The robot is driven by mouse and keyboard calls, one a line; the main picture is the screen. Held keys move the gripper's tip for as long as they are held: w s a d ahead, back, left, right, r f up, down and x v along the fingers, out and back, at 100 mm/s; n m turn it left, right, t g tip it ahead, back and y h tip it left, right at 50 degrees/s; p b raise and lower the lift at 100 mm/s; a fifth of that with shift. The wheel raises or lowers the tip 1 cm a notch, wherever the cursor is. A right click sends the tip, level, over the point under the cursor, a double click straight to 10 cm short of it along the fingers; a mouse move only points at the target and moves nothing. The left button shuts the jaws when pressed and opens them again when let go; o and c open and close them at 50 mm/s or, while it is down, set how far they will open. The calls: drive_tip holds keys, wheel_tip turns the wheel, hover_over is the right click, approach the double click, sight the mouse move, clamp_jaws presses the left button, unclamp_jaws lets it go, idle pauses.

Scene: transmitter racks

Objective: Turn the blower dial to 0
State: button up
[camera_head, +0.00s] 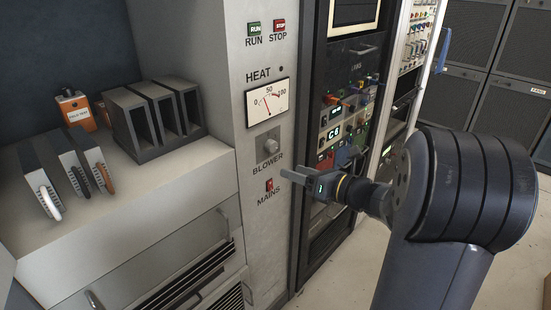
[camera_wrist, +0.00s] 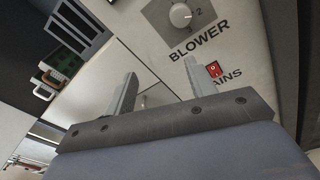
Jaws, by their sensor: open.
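The blower dial (camera_head: 271,146) is a round grey knob on a square plate on the pale cabinet front, above the word BLOWER. It also shows at the top of the wrist view (camera_wrist: 180,15), with the digits 3 and 2 beside it. The top of its scale is cut off there, and I cannot tell its exact setting. My gripper (camera_head: 303,167) is open and empty, in front of the panel, to the right of and slightly below the dial. In the wrist view its two fingers (camera_wrist: 160,76) are spread apart, below the dial and not touching it.
A red MAINS switch (camera_head: 269,185) sits just below the dial, close to my fingers. A heat meter (camera_head: 267,101) and the RUN (camera_head: 254,28) and STOP (camera_head: 279,25) buttons are above. An instrument rack (camera_head: 335,130) stands right; a shelf (camera_head: 130,175) with several modules is left.

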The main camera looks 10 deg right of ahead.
sight(274, 148)
drive_tip(key=w+a+m, duration=0.1)
drive_tip(key=w, duration=0.2)
drive_tip(key=w+a+m+t, duration=0.1)
drive_tip(key=w, duration=0.3)
drive_tip(key=w+t, duration=0.1)
drive_tip(key=w, duration=0.3)
drive_tip(key=shift+w+a+r+m+h, duration=0.1)
drive_tip(key=shift+a+r+m+h, duration=0.05)
drive_tip(key=shift+a+m+h, duration=0.25)
drive_tip(key=c, duration=1)
